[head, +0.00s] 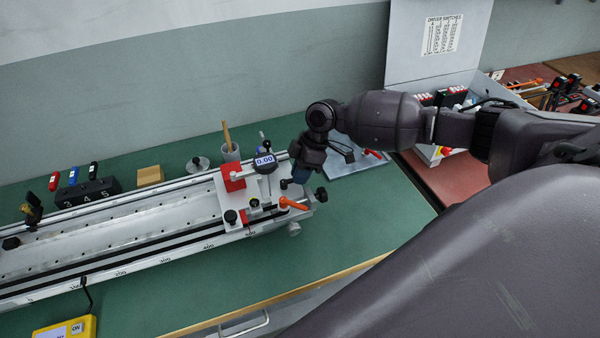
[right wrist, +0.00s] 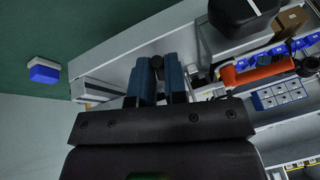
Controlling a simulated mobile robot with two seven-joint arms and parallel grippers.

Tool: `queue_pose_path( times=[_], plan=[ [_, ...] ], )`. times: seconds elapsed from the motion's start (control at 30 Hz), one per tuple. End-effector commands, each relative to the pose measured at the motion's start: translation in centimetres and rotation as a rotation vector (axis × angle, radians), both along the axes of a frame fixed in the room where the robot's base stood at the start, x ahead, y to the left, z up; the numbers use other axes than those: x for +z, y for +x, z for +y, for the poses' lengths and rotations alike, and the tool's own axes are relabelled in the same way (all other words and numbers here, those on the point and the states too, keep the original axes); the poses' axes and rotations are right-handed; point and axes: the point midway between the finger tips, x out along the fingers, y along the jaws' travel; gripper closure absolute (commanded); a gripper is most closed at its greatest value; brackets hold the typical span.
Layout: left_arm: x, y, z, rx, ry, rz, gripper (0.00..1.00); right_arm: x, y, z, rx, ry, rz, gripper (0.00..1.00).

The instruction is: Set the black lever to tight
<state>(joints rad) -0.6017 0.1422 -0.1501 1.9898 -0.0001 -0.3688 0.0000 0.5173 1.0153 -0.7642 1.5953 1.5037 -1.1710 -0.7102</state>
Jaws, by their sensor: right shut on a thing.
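My right gripper (head: 301,174) is at the right end of the long metal rail (head: 130,222), beside the carriage with the round dial reading 0.00 (head: 264,161). In the head view the gripper and wrist cover that lever. Its tight or loose setting cannot be read. My left gripper is not in view.
A black knob (head: 321,194) sticks out at the rail's right end. A grey plate (head: 357,163) lies behind. The green bench front (head: 330,238) is clear.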

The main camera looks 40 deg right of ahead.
Motion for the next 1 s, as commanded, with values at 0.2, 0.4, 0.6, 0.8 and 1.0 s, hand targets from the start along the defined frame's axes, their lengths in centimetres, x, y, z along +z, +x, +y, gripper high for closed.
queue_pose_path(
  times=[0.2,0.4,0.6,0.8,1.0],
  plan=[
    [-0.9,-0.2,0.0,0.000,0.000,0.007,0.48,-0.2,0.4,-0.1,0.072,0.001,0.000,1.00],
    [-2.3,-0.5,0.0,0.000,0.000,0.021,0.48,-0.3,1.0,-0.1,0.213,0.002,0.001,1.00],
    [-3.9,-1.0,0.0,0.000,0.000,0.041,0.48,-0.4,1.8,-0.1,0.393,0.002,0.001,1.00],
    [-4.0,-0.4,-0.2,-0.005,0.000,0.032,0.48,-0.4,2.5,0.0,0.564,0.002,0.002,1.00],
    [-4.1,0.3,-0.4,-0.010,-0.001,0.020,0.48,-0.2,3.1,0.2,0.704,0.003,0.000,1.00]
  ],
)
